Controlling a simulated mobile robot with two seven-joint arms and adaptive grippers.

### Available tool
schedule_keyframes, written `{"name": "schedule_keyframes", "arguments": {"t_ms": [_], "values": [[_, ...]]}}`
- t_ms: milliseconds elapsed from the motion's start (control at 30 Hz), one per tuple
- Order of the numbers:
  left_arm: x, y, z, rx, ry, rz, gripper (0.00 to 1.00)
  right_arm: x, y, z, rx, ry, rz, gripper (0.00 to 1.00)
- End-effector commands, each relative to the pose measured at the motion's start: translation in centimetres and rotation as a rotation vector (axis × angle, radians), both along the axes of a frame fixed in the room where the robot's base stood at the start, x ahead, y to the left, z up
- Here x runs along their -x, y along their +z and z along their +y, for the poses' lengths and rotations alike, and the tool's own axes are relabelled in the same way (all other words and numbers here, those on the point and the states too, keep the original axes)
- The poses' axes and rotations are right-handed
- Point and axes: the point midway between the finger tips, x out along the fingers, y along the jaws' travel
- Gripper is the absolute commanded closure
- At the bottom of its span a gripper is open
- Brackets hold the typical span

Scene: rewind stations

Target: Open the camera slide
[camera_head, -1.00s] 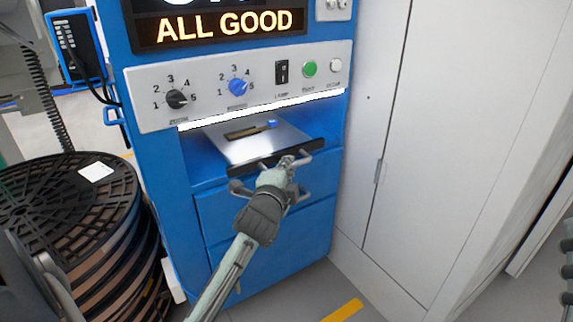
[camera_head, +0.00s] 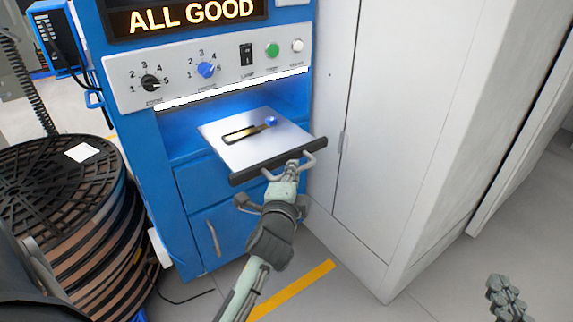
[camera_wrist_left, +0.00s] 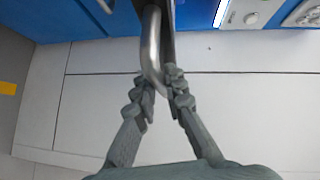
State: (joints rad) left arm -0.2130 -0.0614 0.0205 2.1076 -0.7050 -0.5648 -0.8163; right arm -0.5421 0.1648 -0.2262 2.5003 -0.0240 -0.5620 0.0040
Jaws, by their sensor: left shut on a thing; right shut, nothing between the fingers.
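The camera slide (camera_head: 285,142) is a flat metal plate with a slot, a blue knob (camera_head: 271,121) and a dark front bar (camera_head: 250,174). It juts out of the blue cabinet's lit recess. My left gripper (camera_head: 293,168) is shut on the slide's metal handle (camera_head: 315,157) at the front bar. The left wrist view shows the handle (camera_wrist_left: 151,40) between the fingers (camera_wrist_left: 164,85). My right gripper (camera_head: 508,298) is shut and empty at the lower right, away from the cabinet.
The blue cabinet (camera_head: 183,215) has a control panel (camera_head: 125,75) with knobs and buttons above the slide. A grey locker (camera_head: 400,150) stands close on the right. Stacked reels (camera_head: 40,165) stand on the left. Floor in front shows a yellow stripe (camera_head: 300,288).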

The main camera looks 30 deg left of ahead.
Motion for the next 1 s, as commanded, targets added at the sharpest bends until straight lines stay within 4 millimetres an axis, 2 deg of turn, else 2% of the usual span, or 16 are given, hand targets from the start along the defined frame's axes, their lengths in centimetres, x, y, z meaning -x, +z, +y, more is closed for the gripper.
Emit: {"name": "schedule_keyframes", "arguments": {"t_ms": [467, 500, 667, 1000], "values": [[0.23, -0.06, -0.59, 0.001, -0.001, 0.0, 1.0, 0.04, -0.27, -0.17, 0.006, -0.003, 0.013, 1.0], [0.23, -0.06, -0.59, 0.001, -0.001, 0.0, 0.87, 0.04, -0.27, -0.17, 0.005, -0.003, 0.013, 1.0], [0.23, -0.04, -0.56, 0.0, -0.001, 0.001, 0.68, 0.04, -0.26, -0.18, 0.005, -0.003, 0.012, 1.0], [0.19, 0.37, -0.52, -0.001, 0.0, -0.002, 0.68, 0.02, -0.24, -0.07, 0.005, -0.001, 0.01, 1.0]]}}
